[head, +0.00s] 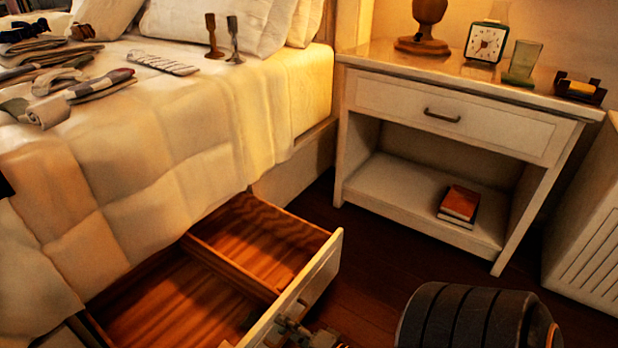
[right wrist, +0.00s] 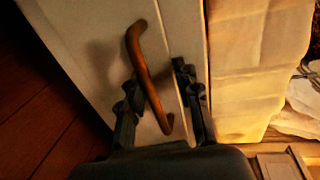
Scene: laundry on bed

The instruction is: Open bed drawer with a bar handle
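The bed drawer (head: 319,277) stands pulled out from under the bed in the head view. Its bare wooden inside shows a divider. My right gripper (head: 300,333) is at the drawer front, low in the head view. In the right wrist view its fingers (right wrist: 156,82) stand apart, one on each side of the handle, with a gap on the right. A dark bit at the head view's left edge may be my left gripper; its state is unclear.
A white nightstand (head: 360,160) with a closed drawer stands right of the bed. It bears a clock (head: 485,42), a glass and a lamp base; a book (head: 460,204) lies on its shelf. Dark floor (head: 375,245) is free between drawer and nightstand. Clothes lie on the bed.

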